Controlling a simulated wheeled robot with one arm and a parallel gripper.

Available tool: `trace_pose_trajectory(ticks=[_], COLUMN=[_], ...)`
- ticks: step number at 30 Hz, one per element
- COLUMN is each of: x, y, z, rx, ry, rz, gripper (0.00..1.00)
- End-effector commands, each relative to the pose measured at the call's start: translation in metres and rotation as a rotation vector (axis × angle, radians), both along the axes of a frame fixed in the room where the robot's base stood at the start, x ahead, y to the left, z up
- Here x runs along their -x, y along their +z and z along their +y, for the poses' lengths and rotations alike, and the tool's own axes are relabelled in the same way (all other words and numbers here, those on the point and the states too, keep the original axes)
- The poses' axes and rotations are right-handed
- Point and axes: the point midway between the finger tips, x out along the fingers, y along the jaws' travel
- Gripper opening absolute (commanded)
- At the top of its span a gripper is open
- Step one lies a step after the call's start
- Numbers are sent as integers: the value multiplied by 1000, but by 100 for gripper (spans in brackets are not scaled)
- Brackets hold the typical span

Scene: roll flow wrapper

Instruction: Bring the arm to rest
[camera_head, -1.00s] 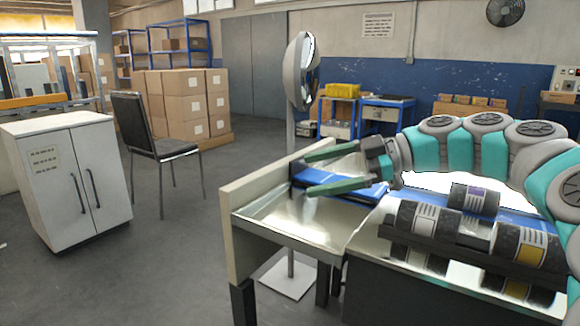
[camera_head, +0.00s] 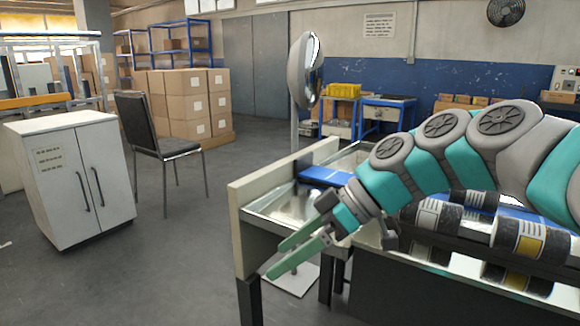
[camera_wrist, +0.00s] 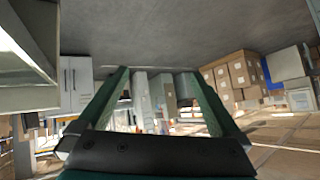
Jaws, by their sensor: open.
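My gripper (camera_head: 283,257) is in front of the near side of the machine's metal tray (camera_head: 272,205), left of the rolls, its fingers pointing down and left. The two green fingers are apart, with nothing between them. In the wrist view my gripper (camera_wrist: 160,75) shows its two fingers spread wide, with only the distant room between them. My arm reaches across the machine from the right and hides part of it.
Several dark rolls with labels (camera_head: 518,237) lie on the machine at the right. A blue belt (camera_head: 325,174) runs behind my gripper. A white cabinet (camera_head: 70,185) and a black chair (camera_head: 150,135) stand at the left. The floor between is clear.

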Motion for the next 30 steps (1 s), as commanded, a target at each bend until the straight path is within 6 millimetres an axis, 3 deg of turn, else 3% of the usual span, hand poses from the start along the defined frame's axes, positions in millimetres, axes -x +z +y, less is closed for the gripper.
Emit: trace_pose_trajectory(ticks=[1, 5, 10, 15, 21, 30], x=[20, 66, 126, 179, 213, 217], y=[-17, -71, -139, -186, -211, -214], z=[1, -13, -56, -110, -147, -152], rx=[71, 287, 556, 754, 855, 867], ry=[-41, -233, -564, -909, -1148, -1186], rz=[66, 260, 467, 600, 666, 675], gripper=[100, 100, 100, 100, 100, 100])
